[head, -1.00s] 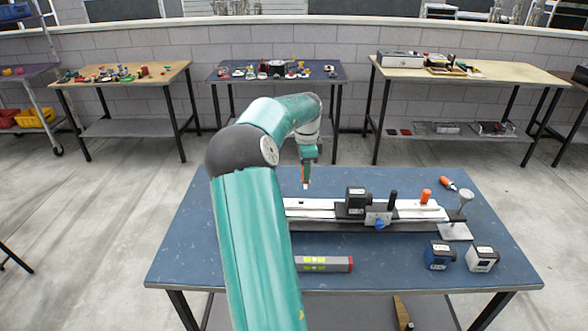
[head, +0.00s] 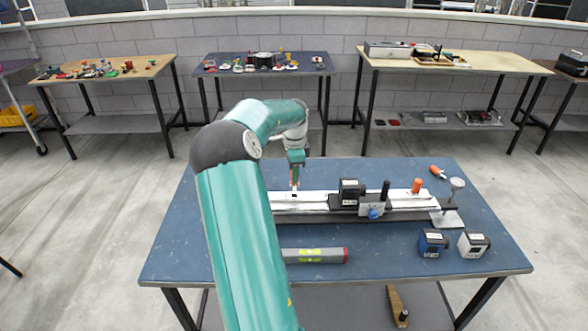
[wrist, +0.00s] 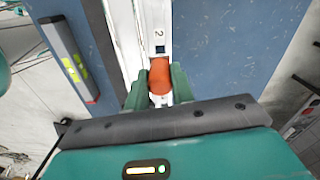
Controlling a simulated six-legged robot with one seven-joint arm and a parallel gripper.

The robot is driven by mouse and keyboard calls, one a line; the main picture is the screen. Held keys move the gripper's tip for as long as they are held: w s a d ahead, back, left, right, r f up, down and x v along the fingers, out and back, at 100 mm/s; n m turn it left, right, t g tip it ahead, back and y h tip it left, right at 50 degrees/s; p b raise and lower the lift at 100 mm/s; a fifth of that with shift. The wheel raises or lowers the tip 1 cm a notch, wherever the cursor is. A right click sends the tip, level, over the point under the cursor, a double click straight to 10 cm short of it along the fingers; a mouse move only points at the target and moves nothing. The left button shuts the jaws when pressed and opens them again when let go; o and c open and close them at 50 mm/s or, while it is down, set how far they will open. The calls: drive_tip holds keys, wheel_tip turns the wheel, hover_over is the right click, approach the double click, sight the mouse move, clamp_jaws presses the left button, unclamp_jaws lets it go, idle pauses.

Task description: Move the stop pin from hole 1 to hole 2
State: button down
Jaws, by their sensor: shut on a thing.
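The stop pin (wrist: 159,77) has an orange-red head and sits between the two fingers of my gripper (wrist: 156,88) in the wrist view. My gripper is shut on it. The label "2" and a small dark square hole (wrist: 160,48) show on the white track just beyond the pin. In the head view, my gripper (head: 294,182) points down over the left part of the white track (head: 325,200), with a pale tip below it close to the track. I cannot tell whether the tip touches the track. Hole 1 cannot be made out.
A black carriage block (head: 349,193) with a black handle stands on the track to the right. An orange knob (head: 417,186) stands beyond it. A grey level (head: 314,255) lies in front on the blue table (head: 380,268). Two small boxes (head: 433,243) (head: 474,243) stand at right.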

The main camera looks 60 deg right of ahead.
drive_tip(key=shift+f, duration=2.25)
drive_tip(key=c, duration=1.1)
unclamp_jaws()
wheel_tip(320, 180, up, 14)
drive_tip(key=shift+f, duration=0.15)
